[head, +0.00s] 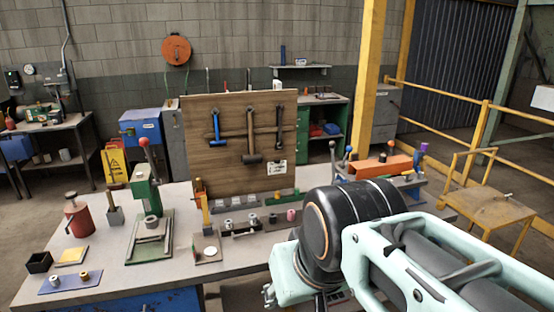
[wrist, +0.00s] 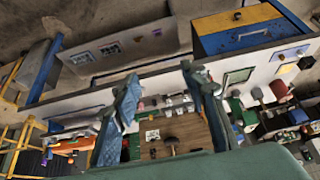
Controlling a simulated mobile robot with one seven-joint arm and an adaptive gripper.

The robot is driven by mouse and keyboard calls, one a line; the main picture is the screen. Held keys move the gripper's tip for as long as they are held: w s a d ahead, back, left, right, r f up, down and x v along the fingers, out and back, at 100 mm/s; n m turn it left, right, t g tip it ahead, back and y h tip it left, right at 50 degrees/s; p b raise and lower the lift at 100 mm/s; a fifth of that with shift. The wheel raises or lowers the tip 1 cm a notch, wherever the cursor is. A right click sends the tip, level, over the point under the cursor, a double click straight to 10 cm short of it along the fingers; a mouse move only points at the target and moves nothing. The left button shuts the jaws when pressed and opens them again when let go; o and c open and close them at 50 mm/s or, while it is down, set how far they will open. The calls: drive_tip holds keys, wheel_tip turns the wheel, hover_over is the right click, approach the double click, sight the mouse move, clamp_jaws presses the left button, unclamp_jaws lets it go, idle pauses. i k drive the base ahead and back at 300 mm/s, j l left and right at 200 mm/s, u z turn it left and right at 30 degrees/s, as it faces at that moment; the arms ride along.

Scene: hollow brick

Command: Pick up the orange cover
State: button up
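The orange cover (head: 380,167) appears as a long orange block on the right part of the workbench, in a grey-blue holder behind my arm. Small dark and yellow parts show beside it or in front of it; how it is seated is unclear. An orange patch (wrist: 65,166), probably the same cover, shows at the lower left of the wrist view. My gripper (wrist: 160,72) is open and empty, its two fingers well apart. In the head view my arm reaches over the bench's front right, with the gripper mostly hidden behind the wrist, left of the cover and apart from it.
The workbench (head: 105,215) carries a pegboard (head: 232,165) with hanging tools, a green press (head: 146,190), a red can (head: 77,217) and several small parts. Knobbed levers (head: 333,150) stand by the cover. Yellow railings (head: 515,148) and a small yellow table (head: 490,205) are at the right.

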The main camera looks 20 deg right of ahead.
sight(384, 164)
drive_tip(key=i+l+z, duration=0.2)
drive_tip(key=i+l, duration=0.95)
drive_tip(key=i, duration=0.05)
